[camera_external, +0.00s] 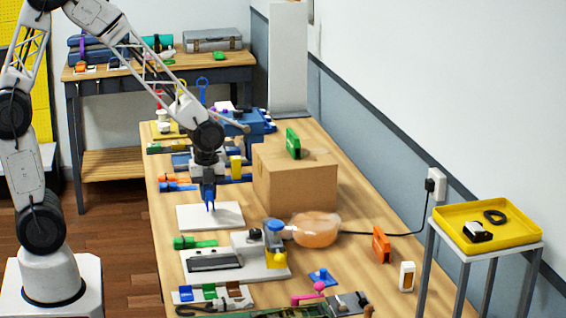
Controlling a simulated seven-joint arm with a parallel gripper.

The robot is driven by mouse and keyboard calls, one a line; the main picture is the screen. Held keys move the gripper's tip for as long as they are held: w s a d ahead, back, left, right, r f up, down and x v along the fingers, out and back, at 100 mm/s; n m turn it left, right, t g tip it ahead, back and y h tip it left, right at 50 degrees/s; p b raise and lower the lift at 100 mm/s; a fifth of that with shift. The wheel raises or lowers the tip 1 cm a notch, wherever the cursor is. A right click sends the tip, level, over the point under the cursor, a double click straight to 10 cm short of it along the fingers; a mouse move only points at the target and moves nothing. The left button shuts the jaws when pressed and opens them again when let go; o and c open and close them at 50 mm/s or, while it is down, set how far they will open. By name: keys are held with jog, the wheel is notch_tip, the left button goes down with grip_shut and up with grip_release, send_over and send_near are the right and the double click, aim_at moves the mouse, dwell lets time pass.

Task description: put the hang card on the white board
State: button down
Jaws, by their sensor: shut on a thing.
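The white board (228,217) lies flat on the wooden table, left of the cardboard box. My gripper (210,207) points straight down over the middle of the board, with its blue fingertips at or just above the surface. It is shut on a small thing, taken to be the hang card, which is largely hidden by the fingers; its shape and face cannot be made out. Whether it touches the board cannot be told from this view.
A cardboard box (295,185) with a green block (293,143) on top stands right of the board. A white device (238,262) and a green tool (194,242) lie in front. Blue bins (245,123) stand behind. A yellow tray (488,222) is on a stand at right.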

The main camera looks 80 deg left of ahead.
aim_at(209, 214)
jog(key=shift+f, duration=1.5)
jog(key=shift+f, duration=0.1)
jog(key=c, duration=1)
grip_release()
jog(key=shift+c, duration=0.2)
notch_tip(209, 214, up, 12)
jog(key=shift+r, duration=0.15)
jog(key=shift+r, duration=0.1)
